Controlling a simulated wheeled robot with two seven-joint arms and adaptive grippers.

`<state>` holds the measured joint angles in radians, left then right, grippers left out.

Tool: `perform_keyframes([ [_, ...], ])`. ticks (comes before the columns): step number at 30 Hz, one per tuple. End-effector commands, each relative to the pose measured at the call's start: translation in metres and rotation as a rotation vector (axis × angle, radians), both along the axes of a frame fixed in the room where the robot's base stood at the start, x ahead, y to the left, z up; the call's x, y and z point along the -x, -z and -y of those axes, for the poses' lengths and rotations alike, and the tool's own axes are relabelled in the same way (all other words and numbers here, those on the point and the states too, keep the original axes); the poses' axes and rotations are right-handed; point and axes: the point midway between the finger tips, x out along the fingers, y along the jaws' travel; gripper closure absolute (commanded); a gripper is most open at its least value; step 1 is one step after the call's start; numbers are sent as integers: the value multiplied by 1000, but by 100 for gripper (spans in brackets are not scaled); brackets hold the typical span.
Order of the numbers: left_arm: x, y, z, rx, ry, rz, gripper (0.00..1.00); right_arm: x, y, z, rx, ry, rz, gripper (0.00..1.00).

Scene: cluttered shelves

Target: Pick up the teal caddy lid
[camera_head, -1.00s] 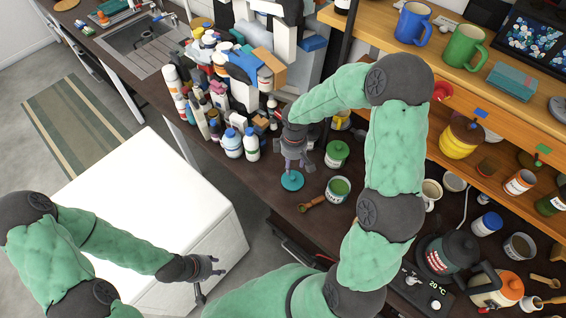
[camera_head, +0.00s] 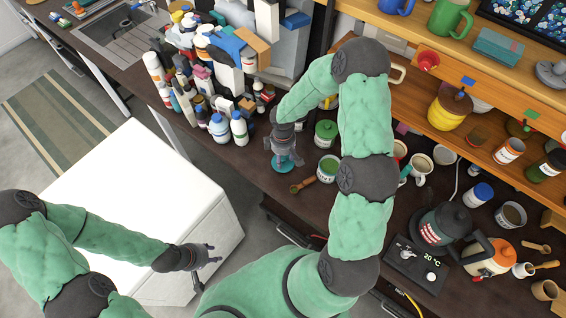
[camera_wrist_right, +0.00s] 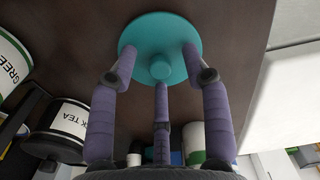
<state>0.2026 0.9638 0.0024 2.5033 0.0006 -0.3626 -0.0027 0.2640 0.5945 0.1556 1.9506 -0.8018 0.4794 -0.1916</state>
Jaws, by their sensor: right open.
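The teal caddy lid (camera_head: 291,165) lies flat on the dark counter, near its front edge. In the right wrist view the lid (camera_wrist_right: 160,24) is a round disc with a small central knob. My right gripper (camera_head: 286,158) is right above the lid and partly hides it in the head view. In the right wrist view my right gripper (camera_wrist_right: 160,66) is open, its three purple fingers spread around the knob with their tips over the disc. I cannot tell whether they touch it. My left gripper (camera_head: 207,257) is open and empty beside the white block.
A green-lidded jar (camera_head: 326,133), an open green canister (camera_head: 328,168) and a wooden scoop (camera_head: 302,185) stand close to the lid. Bottles (camera_head: 219,129) crowd the counter to the left. The shelf (camera_head: 430,75) and kettle (camera_head: 447,225) are to the right.

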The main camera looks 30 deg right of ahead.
Motion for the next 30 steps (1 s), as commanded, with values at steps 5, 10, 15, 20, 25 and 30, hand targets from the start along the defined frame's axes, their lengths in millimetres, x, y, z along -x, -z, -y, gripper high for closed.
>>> perform_keyframes([
  [5,0,1,0,0,0,0,60,0,6,0,0,0,2,52],
  [10,0,1,0,0,0,0,60,0,6,0,0,0,1,57],
  [15,0,1,0,0,0,0,60,0,6,0,0,0,1,100],
  [20,0,1,0,0,0,0,60,0,6,0,0,0,1,100],
  [25,0,1,0,0,0,0,60,0,5,0,0,0,1,100],
  [30,0,0,0,0,0,0,60,0,2,0,0,1,1,100],
])
